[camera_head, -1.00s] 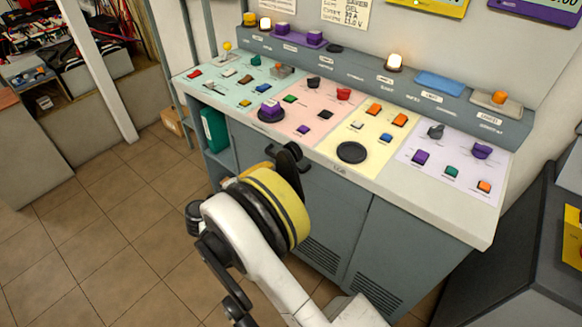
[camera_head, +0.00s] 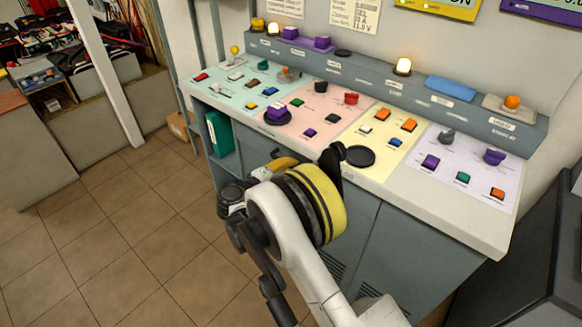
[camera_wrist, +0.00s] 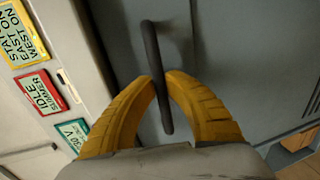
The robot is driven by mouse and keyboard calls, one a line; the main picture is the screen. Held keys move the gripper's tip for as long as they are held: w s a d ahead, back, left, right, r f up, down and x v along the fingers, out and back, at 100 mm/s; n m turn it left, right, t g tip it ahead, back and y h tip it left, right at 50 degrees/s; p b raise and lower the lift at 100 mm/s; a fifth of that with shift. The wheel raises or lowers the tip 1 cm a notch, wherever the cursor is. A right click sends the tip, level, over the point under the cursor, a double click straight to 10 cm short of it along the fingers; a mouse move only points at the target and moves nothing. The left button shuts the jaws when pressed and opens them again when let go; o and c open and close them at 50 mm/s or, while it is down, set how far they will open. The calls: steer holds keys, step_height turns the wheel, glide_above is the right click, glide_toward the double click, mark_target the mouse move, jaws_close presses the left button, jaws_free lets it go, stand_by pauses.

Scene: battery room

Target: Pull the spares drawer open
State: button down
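A dark bar handle (camera_wrist: 150,50) on a grey panel (camera_wrist: 222,60) crosses between my fingertips in the wrist view. My gripper (camera_wrist: 160,80) has its two yellow curved fingers closed in on either side of this bar, and the tips appear to press on it. In the head view, one yellow finger of my gripper (camera_head: 283,163) shows at the grey console cabinet (camera_head: 405,245), beneath the sloped control panel. My arm hides the handle and most of the front there. I cannot tell which drawer the handle belongs to or whether it stands out.
The console top (camera_head: 430,215) with coloured buttons and knobs overhangs just above my gripper. A green binder (camera_head: 220,133) stands in an open shelf at left. A dark cabinet (camera_head: 530,260) closes in the right side. The tiled floor (camera_head: 120,240) at left is clear.

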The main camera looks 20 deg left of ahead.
steer(key=shift+s, duration=0.15)
steer(key=f+v, duration=0.2)
steer(key=v, duration=0.8)
steer(key=f+v, duration=0.2)
steer(key=v, duration=0.8)
steer(key=shift+s+a, duration=0.3)
steer(key=shift+s, duration=0.1)
steer(key=shift+f, duration=0.15)
steer(key=c, duration=1.4)
jaws_free()
steer(key=v, duration=1.2)
